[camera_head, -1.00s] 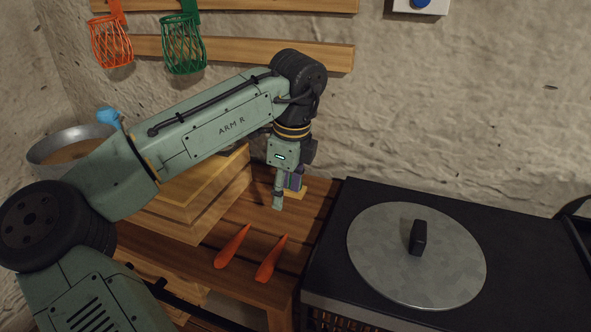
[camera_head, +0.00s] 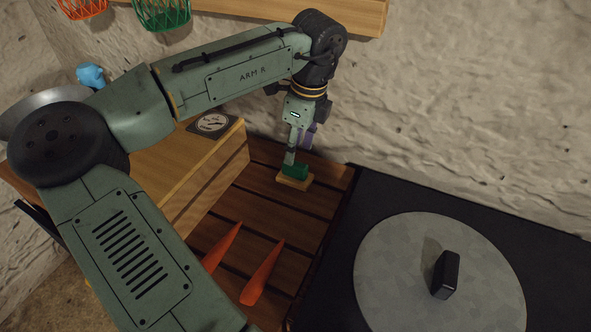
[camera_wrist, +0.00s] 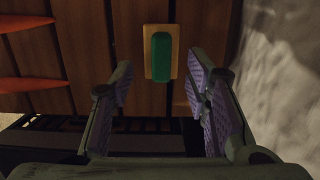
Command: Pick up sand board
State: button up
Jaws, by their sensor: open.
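The sand board, a pale wooden block (camera_head: 294,183) with a green top grip (camera_head: 296,171), lies on the slatted wooden table. My gripper (camera_head: 299,147) points down just above and behind it, and one finger partly overlaps the green grip in the head view. In the wrist view the sand board (camera_wrist: 160,56) lies lengthwise up the picture, in line with the gap between the purple-padded fingers (camera_wrist: 161,80). The fingers are apart with nothing between them. I cannot tell the exact height gap.
Two orange pointed objects (camera_head: 222,248) (camera_head: 263,272) lie nearer on the slatted table (camera_head: 270,215). A wooden box (camera_head: 222,160) with a dial stands left. A black unit with a round grey lid (camera_head: 400,260) and knob stands right. The rough wall is close behind.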

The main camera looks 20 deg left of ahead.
aim_at(295, 163)
jog(key=shift+w+a+f+p, duration=0.15)
jog(key=shift+f+p, duration=0.2)
jog(key=shift+f, duration=1.15)
jog(key=shift+a+f+p, duration=0.15)
jog(key=shift+f+p, duration=0.2)
jog(key=shift+f, duration=1.15)
jog(key=shift+c, duration=0.5)
grip_shut()
